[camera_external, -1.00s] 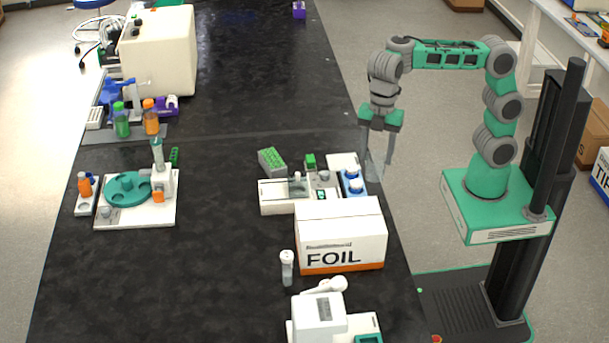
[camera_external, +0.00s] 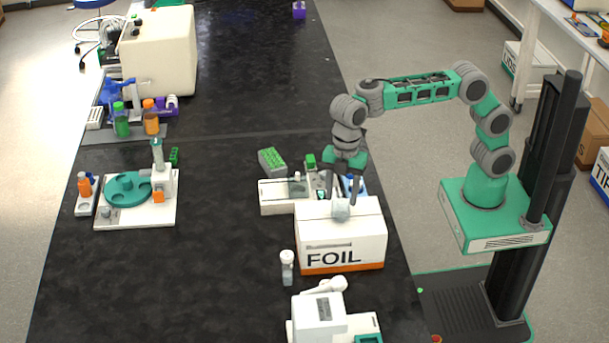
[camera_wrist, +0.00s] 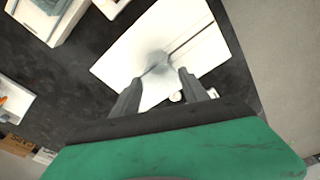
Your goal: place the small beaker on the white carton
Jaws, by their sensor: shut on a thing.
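The white carton (camera_external: 341,242), marked FOIL with an orange lower edge, stands on the black bench near its right edge. The small clear beaker (camera_external: 341,211) is between the fingertips of my gripper (camera_external: 343,203), over the carton's top. My gripper is shut on it. In the wrist view the beaker (camera_wrist: 154,66) shows as a pale see-through shape between the fingers (camera_wrist: 158,76), with the carton's white top (camera_wrist: 195,28) behind it. I cannot tell whether the beaker touches the carton top.
A white device (camera_external: 318,318) stands in front of the carton, with a capped vial (camera_external: 287,266) at its left. A white instrument (camera_external: 277,195) and a green rack (camera_external: 271,161) are behind the carton. The bench's middle (camera_external: 225,240) is clear.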

